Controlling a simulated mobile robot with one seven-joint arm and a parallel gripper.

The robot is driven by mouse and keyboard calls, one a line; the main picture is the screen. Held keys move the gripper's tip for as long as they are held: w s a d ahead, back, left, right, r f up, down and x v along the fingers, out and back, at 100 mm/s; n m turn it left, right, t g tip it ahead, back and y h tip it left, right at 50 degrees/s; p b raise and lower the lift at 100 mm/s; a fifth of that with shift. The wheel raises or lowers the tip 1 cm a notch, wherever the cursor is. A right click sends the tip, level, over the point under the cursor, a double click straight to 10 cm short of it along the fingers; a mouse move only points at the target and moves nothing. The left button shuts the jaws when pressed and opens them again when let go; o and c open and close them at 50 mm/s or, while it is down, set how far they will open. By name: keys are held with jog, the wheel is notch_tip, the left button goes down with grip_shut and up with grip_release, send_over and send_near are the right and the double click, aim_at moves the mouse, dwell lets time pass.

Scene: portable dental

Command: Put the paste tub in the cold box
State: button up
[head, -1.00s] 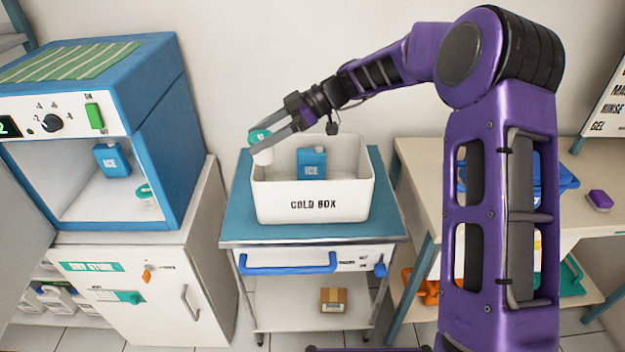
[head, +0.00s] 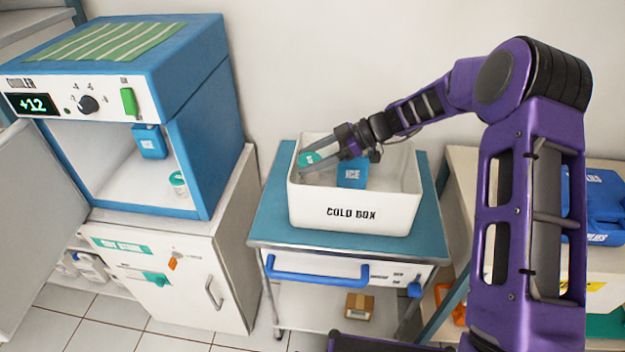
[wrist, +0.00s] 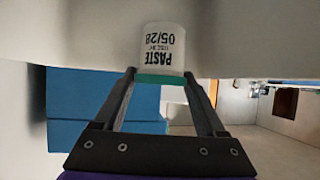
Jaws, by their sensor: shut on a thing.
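The paste tub (wrist: 163,48) is white with a teal lid and reads "PASTE" and "05/28" in the wrist view. In the head view its teal lid (head: 309,159) shows at the left inside the cold box. The cold box (head: 352,218) is a white open bin labelled "COLD BOX" on a blue-topped cart. A blue ice pack (head: 352,172) stands inside, right of the tub. The tub's underside is hidden in the head view, so I cannot tell whether it touches the floor.
A blue cooler (head: 205,125) reading +12 stands open at left, with another teal-lidded tub (head: 178,184) and a blue pack (head: 150,142) inside. The cart's blue top (head: 268,225) is bare beside the box. A table with a blue case (head: 603,205) is at right.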

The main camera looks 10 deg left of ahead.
aim_at(310, 177)
notch_tip(310, 177, down, 7)
jog(key=shift+r, duration=0.2)
jog(key=shift+f+b, duration=0.6)
jog(key=shift+b, duration=0.55)
jog(key=o, duration=1.1)
jog(key=r+p, duration=0.1)
jog(key=p, duration=0.1)
jog(key=shift+r+p, duration=0.3)
jog(key=shift+r, duration=0.05)
jog(key=v, duration=0.7)
jog(key=shift+d+f+b, duration=0.1)
jog(key=shift+d+b, duration=0.2)
